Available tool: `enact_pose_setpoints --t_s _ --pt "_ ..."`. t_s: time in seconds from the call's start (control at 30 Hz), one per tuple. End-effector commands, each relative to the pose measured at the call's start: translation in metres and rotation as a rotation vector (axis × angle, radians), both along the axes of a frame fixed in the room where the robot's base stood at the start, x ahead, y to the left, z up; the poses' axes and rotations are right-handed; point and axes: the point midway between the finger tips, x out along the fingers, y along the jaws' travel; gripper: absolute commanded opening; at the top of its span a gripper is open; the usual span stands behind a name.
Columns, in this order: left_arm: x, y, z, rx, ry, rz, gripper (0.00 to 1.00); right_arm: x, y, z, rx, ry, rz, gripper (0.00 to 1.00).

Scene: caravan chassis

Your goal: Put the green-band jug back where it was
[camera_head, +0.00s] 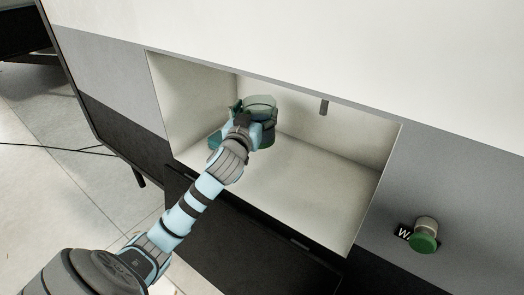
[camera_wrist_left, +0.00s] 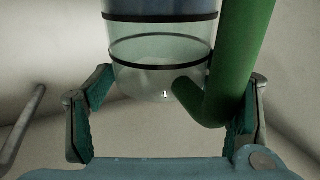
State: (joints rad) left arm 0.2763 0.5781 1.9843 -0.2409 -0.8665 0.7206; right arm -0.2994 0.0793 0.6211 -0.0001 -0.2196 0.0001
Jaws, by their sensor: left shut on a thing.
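The green-band jug (camera_head: 262,103) is inside the recessed locker, toward its back left, partly hidden by my left gripper. It also shows in the left wrist view (camera_wrist_left: 150,80) as a clear vessel with dark rings and a thick green handle (camera_wrist_left: 232,60) on its right. My left gripper (camera_head: 242,122) reaches into the locker and is shut on the jug. In the wrist view its two fingers stand on either side of the jug's lower part. Whether the jug's base touches the locker floor cannot be told. My right gripper is not in view.
The pale locker (camera_head: 310,185) has walls close on the left, back and right. A short grey peg (camera_head: 324,107) hangs at its upper edge. A dark panel (camera_head: 250,240) lies below the opening. A green-capped fitting (camera_head: 424,238) sticks out at the right. The locker floor right of the jug is clear.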

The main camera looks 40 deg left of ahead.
Motion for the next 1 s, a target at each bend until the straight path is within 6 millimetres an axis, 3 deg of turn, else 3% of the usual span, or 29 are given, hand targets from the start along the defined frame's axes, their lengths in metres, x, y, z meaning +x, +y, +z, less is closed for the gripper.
enact_pose_setpoints --t_s 0.03,0.33,0.6,0.63,0.73,1.0 --pt "0.0 0.0 -0.014 -0.001 0.002 0.0 0.12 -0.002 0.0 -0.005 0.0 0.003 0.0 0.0" --pt "0.0 -0.001 -0.073 0.0 0.001 -0.003 0.12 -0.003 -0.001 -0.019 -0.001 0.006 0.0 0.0" --pt "0.0 -0.001 -0.081 0.001 0.001 -0.004 0.12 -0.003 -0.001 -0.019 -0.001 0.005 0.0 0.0" --pt "0.0 -0.001 -0.083 -0.002 0.004 -0.003 0.78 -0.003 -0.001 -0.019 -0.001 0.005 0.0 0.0" --pt "0.0 -0.001 -0.082 -0.001 0.004 -0.004 0.94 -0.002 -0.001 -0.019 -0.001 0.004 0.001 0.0" --pt "0.0 -0.001 -0.082 0.0 0.002 -0.004 0.94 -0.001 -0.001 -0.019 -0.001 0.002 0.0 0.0"
